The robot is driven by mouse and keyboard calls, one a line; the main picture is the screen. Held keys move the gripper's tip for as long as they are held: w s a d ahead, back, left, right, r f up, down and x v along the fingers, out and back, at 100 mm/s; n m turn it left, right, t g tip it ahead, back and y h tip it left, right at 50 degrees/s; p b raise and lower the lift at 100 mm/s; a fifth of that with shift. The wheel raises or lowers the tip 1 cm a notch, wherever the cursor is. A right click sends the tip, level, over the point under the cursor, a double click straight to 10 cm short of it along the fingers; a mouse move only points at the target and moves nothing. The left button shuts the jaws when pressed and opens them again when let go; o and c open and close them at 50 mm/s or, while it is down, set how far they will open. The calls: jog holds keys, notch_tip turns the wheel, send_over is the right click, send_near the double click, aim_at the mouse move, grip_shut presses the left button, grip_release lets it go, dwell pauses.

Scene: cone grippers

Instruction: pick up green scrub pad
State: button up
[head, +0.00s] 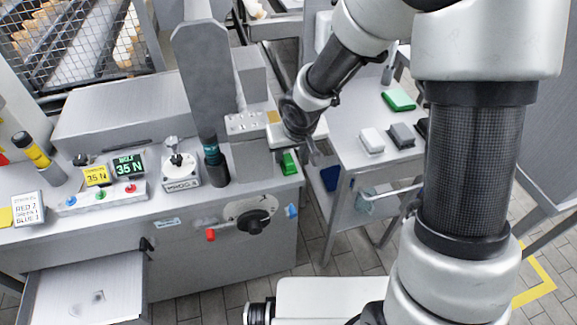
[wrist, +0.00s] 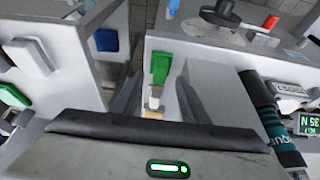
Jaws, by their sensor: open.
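Two green things are in view, and I cannot tell for sure which is the scrub pad. A small green block (head: 288,163) lies at the right end of the steel bench; in the wrist view this green block (wrist: 160,67) shows just beyond and between my fingers. A flat green pad (head: 398,100) lies on the side table; it likely shows as the green piece (wrist: 14,96) at the wrist view's left edge. My gripper (head: 312,152) is at the bench's right end, close to the small green block. In the wrist view my gripper (wrist: 158,92) is open, with nothing clearly held.
A grey box (head: 249,150) stands on the bench left of the small green block. A dark cylinder (head: 214,165) stands further left. The side table (head: 345,148) holds a white block (head: 371,141) and a grey block (head: 402,135). A narrow gap separates bench and table.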

aim_at(289, 159)
jog(key=x, duration=0.4)
jog(key=shift+b, duration=0.4)
jog(key=shift+s, duration=0.1)
grip_shut()
jog(key=shift+r, duration=0.2)
notch_tip(289, 159, up, 18)
jog(key=p, duration=0.6)
jog(key=shift+p, duration=0.3)
jog(key=shift+f, duration=0.15)
